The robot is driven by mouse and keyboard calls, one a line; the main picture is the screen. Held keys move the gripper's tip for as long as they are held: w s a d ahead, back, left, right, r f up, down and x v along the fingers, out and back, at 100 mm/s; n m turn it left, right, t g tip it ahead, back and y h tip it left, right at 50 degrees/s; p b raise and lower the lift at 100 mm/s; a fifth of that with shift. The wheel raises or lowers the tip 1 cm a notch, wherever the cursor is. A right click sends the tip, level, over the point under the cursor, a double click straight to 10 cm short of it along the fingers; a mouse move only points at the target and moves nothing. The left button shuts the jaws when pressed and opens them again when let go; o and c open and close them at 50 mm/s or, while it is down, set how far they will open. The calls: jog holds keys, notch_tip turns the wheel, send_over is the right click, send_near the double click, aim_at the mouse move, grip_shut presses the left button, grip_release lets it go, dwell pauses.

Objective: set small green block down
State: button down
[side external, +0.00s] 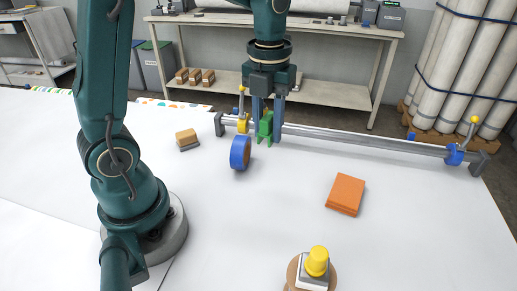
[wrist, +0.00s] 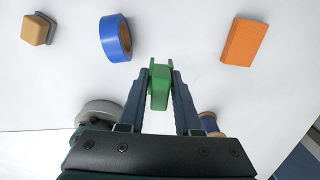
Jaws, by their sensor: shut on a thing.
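The small green block (side external: 265,127) is between the fingers of my gripper (side external: 266,118) in the side view, upright, in front of the metal rail. In the wrist view the green block (wrist: 160,87) sits between the two dark blue fingertips (wrist: 160,78), which close on its sides. My gripper points down over the white table (side external: 270,215). I cannot tell whether the block's lower end touches the table or hangs slightly above it.
A blue tape roll (side external: 240,152) stands close, left of the block. A tan-topped block (side external: 187,139) lies farther left. An orange slab (side external: 345,194) lies right. The metal rail (side external: 370,141) runs behind. A yellow-knobbed device (side external: 318,262) stands in front. The middle table is clear.

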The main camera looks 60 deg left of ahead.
jog(key=a, duration=0.3)
jog(key=a+n, duration=0.1)
jog(key=a, duration=0.2)
jog(key=a+n, duration=0.1)
jog(key=a, duration=0.1)
jog(key=shift+w+a+f, duration=0.15)
jog(key=shift+w+a, duration=0.25)
send_over(292, 174)
notch_tip(292, 174, down, 7)
jog(key=shift+f, duration=0.1)
jog(key=shift+s+f, duration=0.1)
jog(key=shift+f, duration=1.85)
jog(key=c, duration=0.6)
grip_release()
jog(key=shift+f, duration=0.1)
